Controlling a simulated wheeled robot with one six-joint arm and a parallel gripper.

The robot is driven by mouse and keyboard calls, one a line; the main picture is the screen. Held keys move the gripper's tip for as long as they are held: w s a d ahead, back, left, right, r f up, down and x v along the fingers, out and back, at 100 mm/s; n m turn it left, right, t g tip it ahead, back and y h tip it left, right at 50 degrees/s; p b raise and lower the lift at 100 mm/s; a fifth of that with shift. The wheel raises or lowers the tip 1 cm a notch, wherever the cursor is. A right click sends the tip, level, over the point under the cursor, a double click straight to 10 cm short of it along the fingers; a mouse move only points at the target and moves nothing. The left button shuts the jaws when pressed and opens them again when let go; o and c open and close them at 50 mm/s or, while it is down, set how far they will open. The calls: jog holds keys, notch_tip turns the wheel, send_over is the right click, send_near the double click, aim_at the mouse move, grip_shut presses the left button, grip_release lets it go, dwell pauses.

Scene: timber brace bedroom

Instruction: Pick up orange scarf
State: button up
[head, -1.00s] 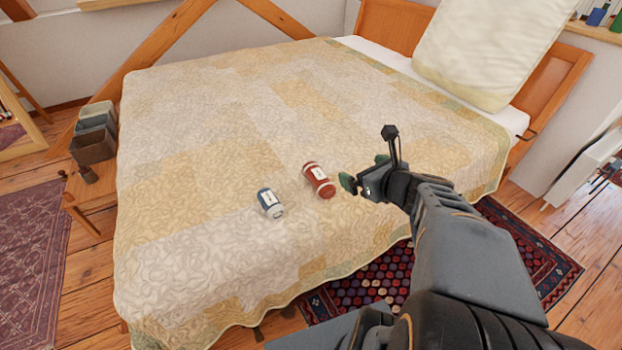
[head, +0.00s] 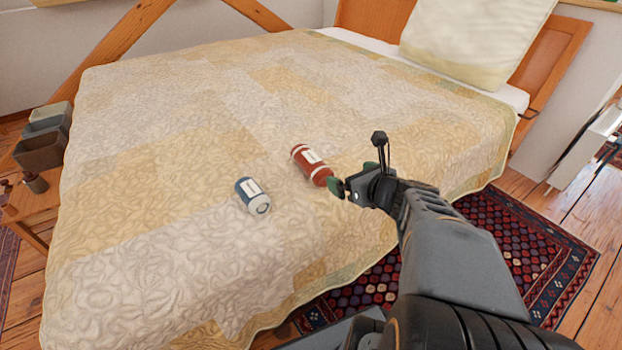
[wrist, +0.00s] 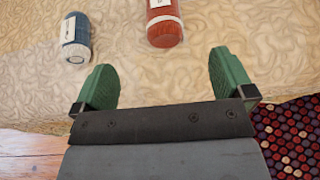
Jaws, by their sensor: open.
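No scarf shape can be made out. A rolled red-orange bundle (head: 311,165) with white bands and a label lies on the bed; it may be the orange scarf. It also shows at the top of the wrist view (wrist: 164,22). My gripper (head: 350,184) is at its near right end in the head view. In the wrist view my gripper's green fingers (wrist: 165,82) are wide apart, with only quilt between them. The bundle lies ahead of the fingertips, roughly between their lines. Whether the gripper touches it cannot be told.
A blue and white roll (head: 252,195) lies left of the bundle and shows in the wrist view (wrist: 76,38). Both rest on the quilted bed (head: 200,130). A large pillow (head: 475,40) stands at the back right. A patterned rug (head: 500,235) lies beside the bed.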

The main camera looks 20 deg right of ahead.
aim_at(324, 186)
jog(key=w+f+p, duration=0.3)
jog(key=w+a+f+p, duration=0.1)
jog(key=w+f, duration=0.1)
jog(key=shift+w+p, duration=0.1)
jog(key=shift+p, duration=0.2)
jog(key=shift+f+p+x, duration=0.2)
jog(key=shift+p+x, duration=0.25)
jog(key=shift+x, duration=0.35)
jog(key=shift+f+p+x, duration=0.15)
jog(key=shift+p+x, duration=0.25)
jog(key=shift+x, duration=0.45)
jog(key=x, duration=0.1)
jog(key=b+x, duration=0.1)
jog(key=x, duration=0.1)
jog(key=shift+w+d+f+b, duration=0.1)
jog(key=shift+w+f+b, duration=0.1)
jog(key=shift+f+b, duration=0.15)
jog(key=shift+w+f, duration=0.15)
jog(key=shift+w, duration=0.5)
